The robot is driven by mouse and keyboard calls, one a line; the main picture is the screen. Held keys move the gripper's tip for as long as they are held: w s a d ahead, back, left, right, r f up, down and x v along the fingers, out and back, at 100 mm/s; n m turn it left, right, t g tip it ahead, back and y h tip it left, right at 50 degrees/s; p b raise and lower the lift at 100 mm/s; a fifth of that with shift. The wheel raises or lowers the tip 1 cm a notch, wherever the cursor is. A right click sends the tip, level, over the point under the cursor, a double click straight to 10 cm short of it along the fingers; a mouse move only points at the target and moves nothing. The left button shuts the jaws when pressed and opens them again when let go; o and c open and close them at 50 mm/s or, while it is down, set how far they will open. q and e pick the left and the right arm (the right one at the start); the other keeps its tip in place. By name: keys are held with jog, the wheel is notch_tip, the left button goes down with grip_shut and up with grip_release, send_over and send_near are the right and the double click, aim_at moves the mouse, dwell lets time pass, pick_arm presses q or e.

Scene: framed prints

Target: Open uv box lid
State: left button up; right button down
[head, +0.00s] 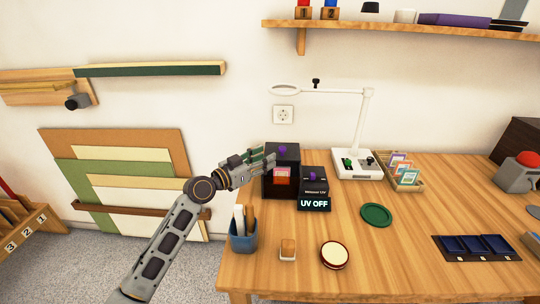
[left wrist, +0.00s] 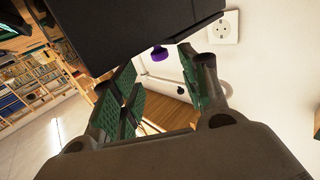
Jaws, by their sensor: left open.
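In the left wrist view, a dark box (left wrist: 130,28) fills the top, and a purple knob (left wrist: 158,54) shows between the open fingers (left wrist: 155,85). I see nothing held. My right gripper is not in view.
A white lamp (head: 358,160) and a card tray (head: 402,175) stand behind. In front are a blue cup (head: 243,238) with tools, a small wooden-topped block (head: 288,249), a round cream-topped disc (head: 334,254) and a green disc (head: 376,214). The table's front middle is clear.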

pick_arm(q)
jog(key=shift+v, duration=1.55)
